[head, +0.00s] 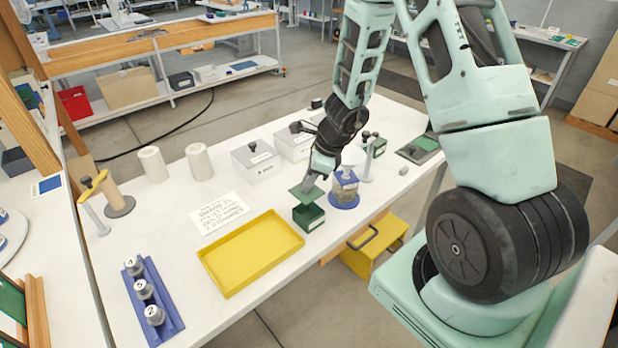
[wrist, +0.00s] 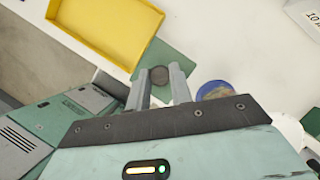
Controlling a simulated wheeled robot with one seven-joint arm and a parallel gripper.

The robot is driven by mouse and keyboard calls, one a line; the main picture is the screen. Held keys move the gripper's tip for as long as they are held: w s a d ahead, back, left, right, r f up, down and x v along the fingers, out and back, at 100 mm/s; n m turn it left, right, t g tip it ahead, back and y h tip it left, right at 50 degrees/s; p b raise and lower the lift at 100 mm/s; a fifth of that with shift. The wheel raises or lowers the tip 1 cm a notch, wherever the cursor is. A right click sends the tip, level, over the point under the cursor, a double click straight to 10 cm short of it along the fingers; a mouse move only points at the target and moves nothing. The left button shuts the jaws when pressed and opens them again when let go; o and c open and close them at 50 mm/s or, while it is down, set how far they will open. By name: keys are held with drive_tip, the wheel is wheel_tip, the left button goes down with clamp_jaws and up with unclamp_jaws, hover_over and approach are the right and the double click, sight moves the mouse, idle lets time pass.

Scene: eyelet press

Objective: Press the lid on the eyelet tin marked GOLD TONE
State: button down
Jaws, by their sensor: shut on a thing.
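My gripper (head: 313,179) is shut on the knob of a flat green lid (head: 301,191), which shows tilted in the head view. In the wrist view the dark round knob (wrist: 159,75) sits between the fingertips, with the green lid (wrist: 178,63) beneath it. An open dark green tin (head: 308,218) stands on the table just below the lid, near the yellow tray. The lid appears above the tin and apart from it. A pale label shows on the tin's front, too small to read. In the wrist view the tin is hidden.
A yellow tray (head: 252,285) lies left of the tin. White lidded boxes (head: 256,165), a paper note (head: 220,213) and another green tin (head: 377,146) are behind. A blue rack (head: 160,315) holds numbered weights.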

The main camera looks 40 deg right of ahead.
sight(312, 190)
drive_tip(key=shift+d+f, duration=0.1)
drive_tip(key=shift+d, duration=0.25)
wheel_tip(312, 190, down, 5)
drive_tip(key=b, duration=0.4)
drive_tip(key=shift+f+b, duration=0.6)
drive_tip(key=shift+b, duration=0.35)
drive_tip(key=shift+f+b, duration=0.15)
drive_tip(key=shift+b, duration=0.4)
idle(1.3)
idle(0.4)
drive_tip(key=c, duration=0.7)
unclamp_jaws()
